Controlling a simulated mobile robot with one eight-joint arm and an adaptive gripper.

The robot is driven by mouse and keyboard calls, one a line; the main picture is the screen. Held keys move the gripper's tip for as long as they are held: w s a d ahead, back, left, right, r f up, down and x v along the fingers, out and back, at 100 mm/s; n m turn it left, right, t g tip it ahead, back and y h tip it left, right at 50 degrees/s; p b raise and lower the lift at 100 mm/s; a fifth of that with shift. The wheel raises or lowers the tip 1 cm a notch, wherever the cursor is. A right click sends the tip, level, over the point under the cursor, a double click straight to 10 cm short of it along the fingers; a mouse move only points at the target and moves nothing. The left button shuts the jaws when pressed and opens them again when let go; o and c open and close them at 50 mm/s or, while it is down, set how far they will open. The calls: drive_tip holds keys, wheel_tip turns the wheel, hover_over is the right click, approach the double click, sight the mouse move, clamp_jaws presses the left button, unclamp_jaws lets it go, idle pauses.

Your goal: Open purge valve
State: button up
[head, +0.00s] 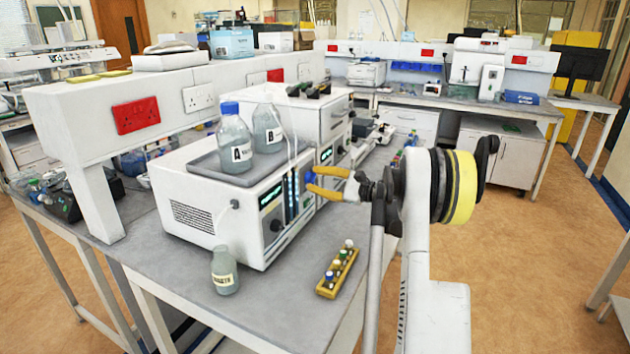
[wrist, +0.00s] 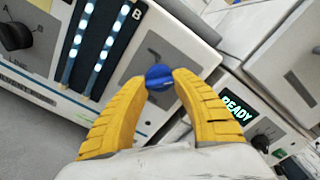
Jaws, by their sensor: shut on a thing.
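The purge valve appears as a round blue knob (wrist: 159,77) on the front panel of a white pump unit (head: 215,200). In the wrist view my gripper (wrist: 160,84) has its yellow fingers on either side of the knob, shut on it. In the head view my gripper (head: 312,180) reaches left to the unit's front, and only a small part of the blue knob (head: 310,176) shows at the fingertips. I cannot tell from these frames how far the knob is turned.
Bottles A (head: 233,140) and B (head: 268,128) stand in a tray on top of the unit. A waste bottle (head: 225,270) and a yellow vial rack (head: 338,270) stand on the bench in front. In the wrist view, a black dial (wrist: 16,37) is at the left and a "READY" display (wrist: 236,109) at the right.

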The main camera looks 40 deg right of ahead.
drive_tip(key=shift+n, duration=0.3)
drive_tip(key=n, duration=0.3)
drive_tip(key=shift+r+n, duration=0.1)
drive_tip(key=shift+n, duration=0.3)
drive_tip(key=n, duration=0.4)
drive_tip(key=shift+n+p, duration=0.3)
drive_tip(key=n, duration=0.4)
drive_tip(key=shift+r+n, duration=0.1)
drive_tip(key=shift+n, duration=2.3)
drive_tip(key=o, duration=1.2)
